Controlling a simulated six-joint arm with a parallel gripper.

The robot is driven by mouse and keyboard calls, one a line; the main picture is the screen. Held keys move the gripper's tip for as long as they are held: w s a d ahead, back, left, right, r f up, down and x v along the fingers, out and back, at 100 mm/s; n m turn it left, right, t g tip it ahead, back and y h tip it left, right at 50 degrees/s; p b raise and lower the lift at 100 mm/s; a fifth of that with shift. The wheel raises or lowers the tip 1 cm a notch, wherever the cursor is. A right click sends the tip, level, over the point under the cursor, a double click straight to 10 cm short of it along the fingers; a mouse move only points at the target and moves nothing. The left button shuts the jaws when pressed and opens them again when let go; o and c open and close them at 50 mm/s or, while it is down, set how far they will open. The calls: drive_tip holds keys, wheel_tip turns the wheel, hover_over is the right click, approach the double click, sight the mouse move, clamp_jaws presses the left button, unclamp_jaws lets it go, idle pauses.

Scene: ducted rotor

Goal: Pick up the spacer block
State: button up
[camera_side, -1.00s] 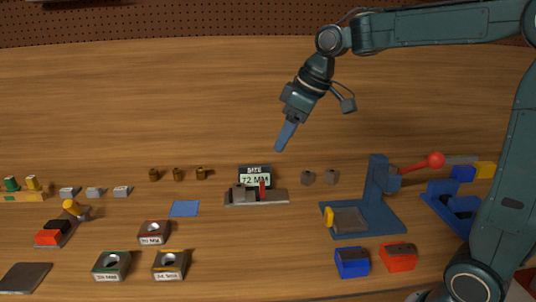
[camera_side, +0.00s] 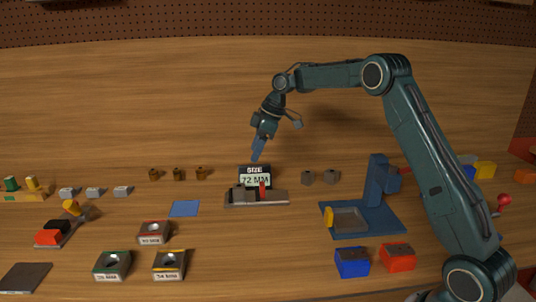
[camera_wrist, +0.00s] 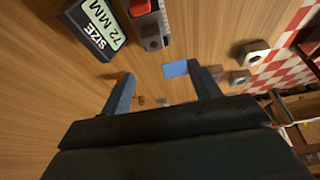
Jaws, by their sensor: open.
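No piece is marked as the spacer block, and I cannot tell which one it is. Several small grey blocks (camera_side: 95,191) stand in a row at the left, and two grey pieces (camera_side: 319,177) stand right of the size display (camera_side: 255,176). My gripper (camera_side: 256,156) is open and empty, pointing down above the display. In the wrist view its two fingers (camera_wrist: 160,72) are spread apart with nothing held between them. The display (camera_wrist: 93,30) reads 72 MM; beside it the grey gauge (camera_wrist: 152,40) has a red part.
Three labelled ring blocks (camera_side: 170,265) stand front left. A blue square (camera_side: 184,208) lies left of the gauge. Several brass pieces (camera_side: 177,174) stand behind.

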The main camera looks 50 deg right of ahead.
sight(242, 185)
drive_tip(key=shift+w+d+f, duration=0.35)
drive_tip(key=shift+f, duration=0.25)
drive_tip(key=shift+w+d+f, duration=0.3)
drive_tip(key=shift+d+f, duration=0.05)
drive_tip(key=shift+f, duration=0.2)
drive_tip(key=shift+f, duration=0.1)
drive_tip(key=shift+x, duration=4.2)
drive_tip(key=shift+a, duration=0.15)
drive_tip(key=shift+x, duration=2.55)
drive_tip(key=c, duration=1.2)
